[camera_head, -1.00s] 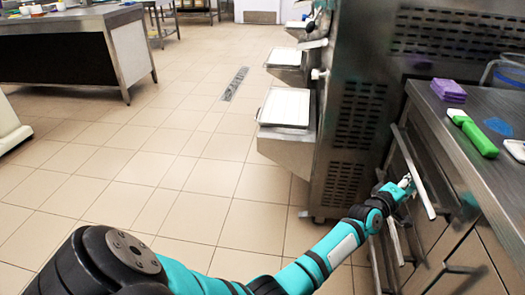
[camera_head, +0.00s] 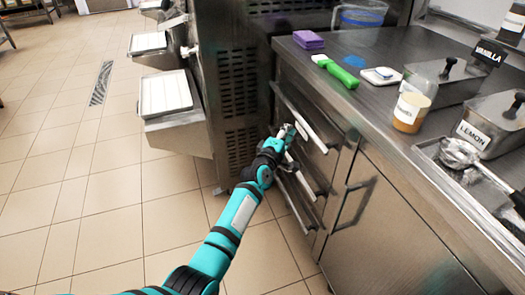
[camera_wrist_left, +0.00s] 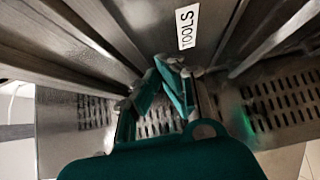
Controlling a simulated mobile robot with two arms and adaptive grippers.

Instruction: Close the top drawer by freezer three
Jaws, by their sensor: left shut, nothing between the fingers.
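The top drawer (camera_head: 318,108) is the uppermost of a stack of metal drawers under the counter, beside the freezer (camera_head: 235,80). Its long bar handle (camera_head: 318,139) runs along the front. How far the drawer stands out is hard to judge. My left gripper (camera_head: 291,131) is shut and empty, close against the drawer front at the handle; contact cannot be told. In the left wrist view its teal fingers (camera_wrist_left: 173,88) are close together below a TOOLS label (camera_wrist_left: 187,27) on a metal front. My right gripper is not in view.
Lower drawers (camera_head: 297,190) are below. The counter (camera_head: 385,105) holds purple cloths (camera_head: 308,39), a green-handled tool (camera_head: 342,74), a cup (camera_head: 410,112) and lidded tubs, one marked LEMON (camera_head: 487,125). Freezer trays (camera_head: 165,93) jut out at left. The tiled floor (camera_head: 60,150) is open.

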